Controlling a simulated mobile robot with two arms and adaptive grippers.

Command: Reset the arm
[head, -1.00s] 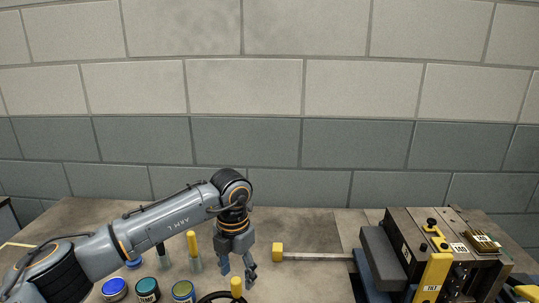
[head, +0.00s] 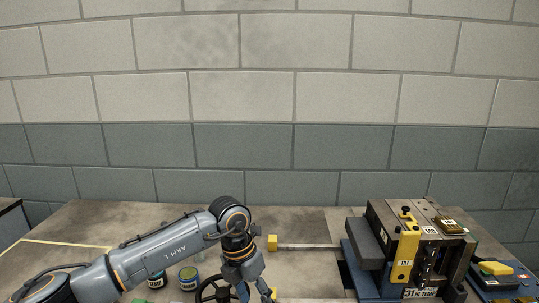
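My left arm reaches in from the left over the bench. Its gripper (head: 256,294) points down near the bottom edge of the head view. Its fingers stand apart with nothing visible between them, though the tips are at or past the picture edge. It is just right of a black handwheel (head: 207,288) and in front of a yellow-headed mallet (head: 272,242). My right gripper is not in view.
Jars (head: 188,276) stand behind and beside my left forearm, partly hidden. A steel mould block (head: 425,240) with a yellow strap stands at the right, with a blue item (head: 497,277) beside it. The bench (head: 110,220) is clear at the back left, before a block wall (head: 260,150).

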